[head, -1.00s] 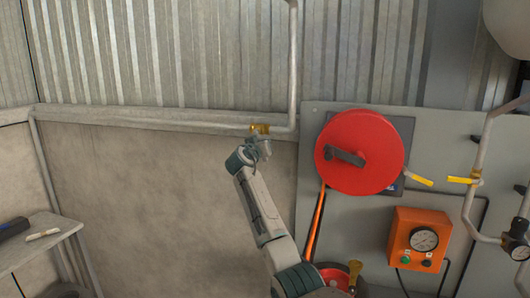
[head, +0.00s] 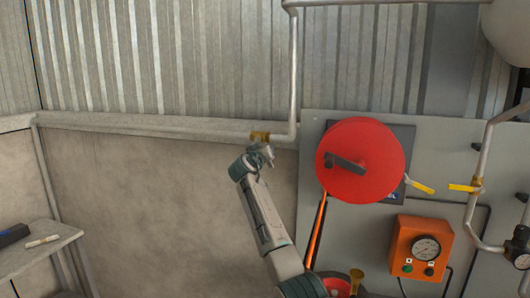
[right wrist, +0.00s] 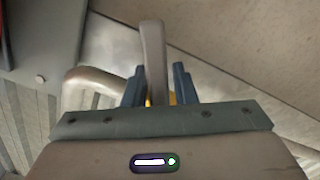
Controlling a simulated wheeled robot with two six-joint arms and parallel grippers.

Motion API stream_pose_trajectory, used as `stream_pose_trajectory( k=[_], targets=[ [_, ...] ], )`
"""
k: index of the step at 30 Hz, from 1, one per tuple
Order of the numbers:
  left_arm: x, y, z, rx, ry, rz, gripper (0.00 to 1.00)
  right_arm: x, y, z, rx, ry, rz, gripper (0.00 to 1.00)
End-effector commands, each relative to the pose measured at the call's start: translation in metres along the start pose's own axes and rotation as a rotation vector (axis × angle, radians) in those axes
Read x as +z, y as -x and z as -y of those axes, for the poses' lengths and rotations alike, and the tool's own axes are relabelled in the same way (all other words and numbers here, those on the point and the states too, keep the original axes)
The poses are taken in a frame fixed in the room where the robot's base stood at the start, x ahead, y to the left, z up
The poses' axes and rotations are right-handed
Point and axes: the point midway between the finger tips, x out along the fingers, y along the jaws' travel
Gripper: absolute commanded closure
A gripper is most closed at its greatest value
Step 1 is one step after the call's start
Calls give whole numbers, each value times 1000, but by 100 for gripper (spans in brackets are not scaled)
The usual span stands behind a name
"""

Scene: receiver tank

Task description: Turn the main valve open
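A brass valve (head: 260,137) sits at the end of the grey pipe, just left of its lower bend. My right gripper (right wrist: 158,84) is up at this valve, its arm reaching in from the bottom of the head view. In the right wrist view its two dark fingers stand apart on either side of a grey-brown bar (right wrist: 154,50), which looks like a lever. A bit of yellow shows behind the bar, between the fingers. A narrow gap shows on the bar's right; I cannot tell if the left finger touches it. My left gripper is out of view.
A red reel (head: 387,165) is mounted on the grey panel (head: 312,128), right of my arm. Yellow-handled valves (head: 465,188) and an orange gauge box (head: 420,265) are farther right. A shelf (head: 40,250) stands at lower left. The wall left of the arm is clear.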

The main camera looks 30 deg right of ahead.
Motion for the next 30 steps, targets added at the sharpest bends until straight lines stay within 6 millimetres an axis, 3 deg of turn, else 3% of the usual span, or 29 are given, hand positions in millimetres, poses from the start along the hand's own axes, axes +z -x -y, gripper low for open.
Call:
stream_pose_trajectory(
  k=[14,30],
  targets=[
    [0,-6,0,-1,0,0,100,1,8,2,-1,-2,-4,63],
    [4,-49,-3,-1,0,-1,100,2,98,2,-1,-3,-2,63]
  ],
)
